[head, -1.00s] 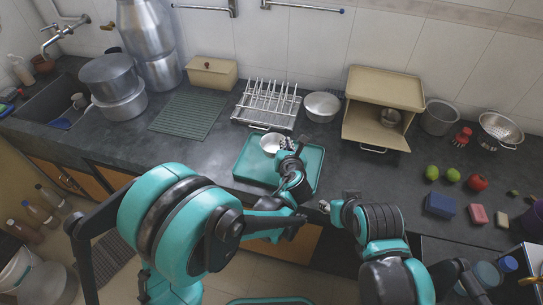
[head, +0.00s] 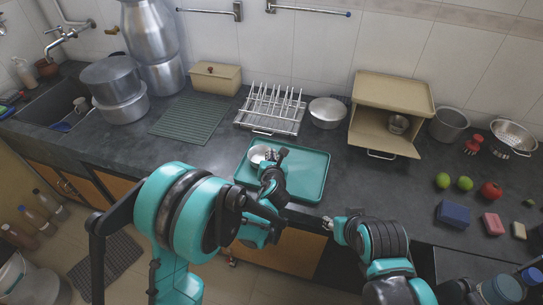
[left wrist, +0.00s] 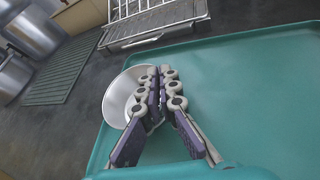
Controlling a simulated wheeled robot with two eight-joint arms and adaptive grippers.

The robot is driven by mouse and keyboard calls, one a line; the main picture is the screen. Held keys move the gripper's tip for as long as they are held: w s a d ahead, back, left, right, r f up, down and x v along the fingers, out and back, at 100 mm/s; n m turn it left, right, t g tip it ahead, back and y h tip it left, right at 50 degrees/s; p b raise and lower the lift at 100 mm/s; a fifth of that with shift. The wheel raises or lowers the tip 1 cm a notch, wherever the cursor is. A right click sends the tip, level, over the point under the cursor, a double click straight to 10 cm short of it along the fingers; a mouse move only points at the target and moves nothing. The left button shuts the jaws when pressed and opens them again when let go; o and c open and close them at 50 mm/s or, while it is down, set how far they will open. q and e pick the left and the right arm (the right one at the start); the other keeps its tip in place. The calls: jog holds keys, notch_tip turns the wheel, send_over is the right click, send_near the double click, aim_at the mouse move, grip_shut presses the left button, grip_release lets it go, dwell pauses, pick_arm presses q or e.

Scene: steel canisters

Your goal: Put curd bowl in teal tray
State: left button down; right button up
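The curd bowl (head: 257,153) is a small, shiny metal bowl at the back-left part of the teal tray (head: 308,175). In the left wrist view the bowl (left wrist: 118,98) overlaps the tray's left edge; I cannot tell whether it touches the tray floor. My left gripper (head: 274,158) is over the tray at the bowl's right side. In the left wrist view its fingers (left wrist: 160,78) are closed together across the bowl's right rim, hiding part of it. My right gripper (head: 328,222) is in front of the counter, right of the tray, too small to read.
A dish rack (head: 270,118) stands behind the tray, with a metal pot (head: 327,112) beside it. A beige open box (head: 383,138) holds a small metal cup (head: 398,124). The tray's middle and right are empty. Fruit and sponges (head: 453,214) lie at right.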

pick_arm(q)
jog(key=c, duration=2.2)
grip_release()
jog(key=shift+f, duration=0.15)
jog(key=o, duration=0.5)
